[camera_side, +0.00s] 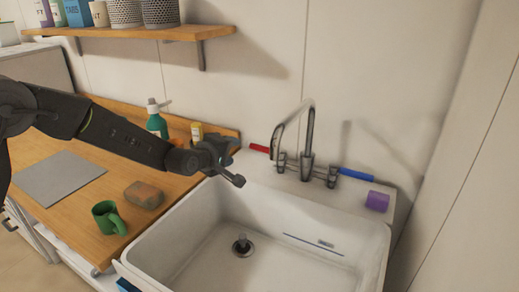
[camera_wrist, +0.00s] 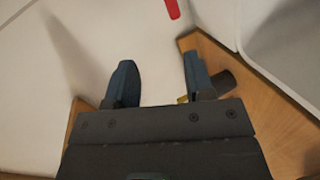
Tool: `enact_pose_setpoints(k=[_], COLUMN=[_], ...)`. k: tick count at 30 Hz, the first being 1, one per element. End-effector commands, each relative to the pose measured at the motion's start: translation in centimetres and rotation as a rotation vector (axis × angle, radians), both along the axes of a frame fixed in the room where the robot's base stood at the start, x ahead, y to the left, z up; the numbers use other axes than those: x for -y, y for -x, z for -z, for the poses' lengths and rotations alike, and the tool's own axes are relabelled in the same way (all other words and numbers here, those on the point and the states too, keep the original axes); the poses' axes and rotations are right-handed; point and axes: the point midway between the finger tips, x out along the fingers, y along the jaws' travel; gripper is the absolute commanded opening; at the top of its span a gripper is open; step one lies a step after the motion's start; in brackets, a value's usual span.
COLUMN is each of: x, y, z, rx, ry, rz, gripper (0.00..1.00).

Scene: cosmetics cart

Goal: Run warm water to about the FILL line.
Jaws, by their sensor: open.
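A chrome faucet (camera_side: 307,140) with a curved spout stands at the back of the white sink (camera_side: 205,212). Its red handle (camera_side: 260,148) points left and its blue handle (camera_side: 357,174) points right. A dark blue line with a small label (camera_side: 325,243) is on the inside of the basin, likely the FILL line. A dark drain piece (camera_side: 242,246) is in the basin floor; I see no clear water. My gripper (camera_side: 228,160) is open and empty, left of the red handle and apart from it. In the wrist view the red handle (camera_wrist: 172,9) is ahead of the fingers.
A sponge (camera_side: 144,194) and green mug (camera_side: 108,217) are nearer the front. A purple block (camera_side: 377,201) sits on the sink's right ledge. A shelf (camera_side: 190,33) hangs above.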

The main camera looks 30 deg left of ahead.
Motion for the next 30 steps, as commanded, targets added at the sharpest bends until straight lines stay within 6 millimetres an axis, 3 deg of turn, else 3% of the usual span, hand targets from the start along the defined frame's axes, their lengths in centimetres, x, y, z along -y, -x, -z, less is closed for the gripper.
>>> enact_pose_setpoints(k=[1,6,14,30], x=[0.2,0.5,0.5,0.5], y=[-1.0,-2.7,-4.3,-12.1], z=[1.7,4.2,5.0,6.9], rx=[0.021,0.091,0.111,0.108], ry=[0.046,0.161,0.19,0.186], rz=[-0.021,-0.069,-0.08,-0.079], gripper=[0.48,0.48,0.48,0.48])
